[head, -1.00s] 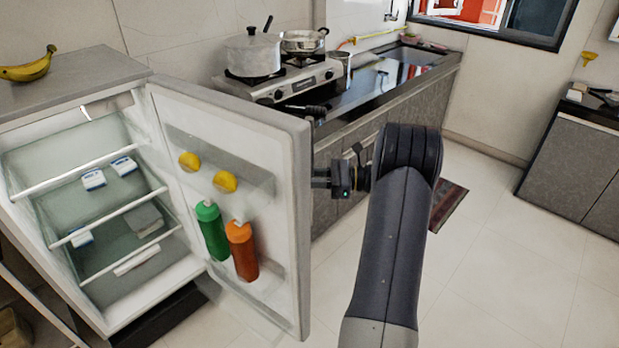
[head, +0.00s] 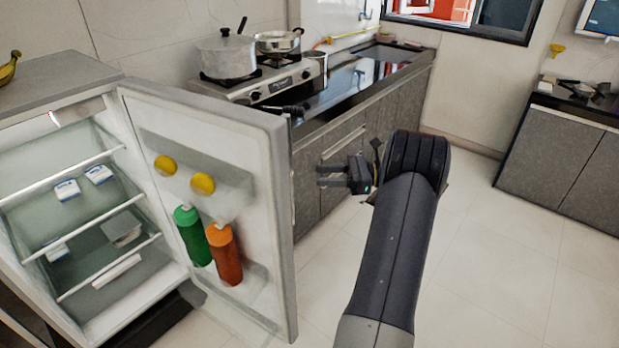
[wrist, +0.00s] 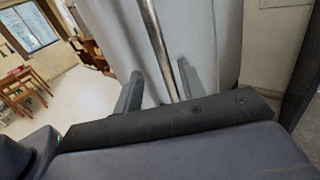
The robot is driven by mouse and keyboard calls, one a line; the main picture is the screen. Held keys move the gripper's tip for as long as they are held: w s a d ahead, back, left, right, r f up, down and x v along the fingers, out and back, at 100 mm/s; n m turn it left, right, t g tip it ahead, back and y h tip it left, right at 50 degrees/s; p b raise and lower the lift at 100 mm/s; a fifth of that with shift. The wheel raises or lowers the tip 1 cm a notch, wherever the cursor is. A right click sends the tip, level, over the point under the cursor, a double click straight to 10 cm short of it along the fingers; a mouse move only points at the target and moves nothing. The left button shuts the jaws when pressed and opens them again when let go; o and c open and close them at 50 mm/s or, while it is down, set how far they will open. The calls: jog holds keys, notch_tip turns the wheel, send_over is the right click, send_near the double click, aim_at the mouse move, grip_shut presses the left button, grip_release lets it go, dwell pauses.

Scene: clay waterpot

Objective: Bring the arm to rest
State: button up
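My arm (head: 385,250) reaches up from the bottom of the head view and bends back at the elbow. My gripper (head: 320,175) points left, beside the open fridge door (head: 280,235), with a gap between them in the picture. Its two fingers are apart with nothing between them. In the wrist view my gripper (wrist: 158,80) shows two separated grey fingers in front of a pale panel with a metal bar (wrist: 157,40). I cannot tell the exact distance to that panel. No clay waterpot shows.
The fridge (head: 60,160) stands open at left, with bottles on its door. A counter (head: 350,140) with a stove (head: 265,80) and pots runs behind my gripper. A dark cabinet (head: 565,155) stands at right. The tiled floor (head: 500,270) is clear.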

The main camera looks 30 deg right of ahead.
jog(key=shift+s+d, duration=0.25)
jog(key=shift+d, duration=0.15)
jog(key=p+x, duration=0.1)
jog(key=x, duration=1)
jog(key=shift+s, duration=0.25)
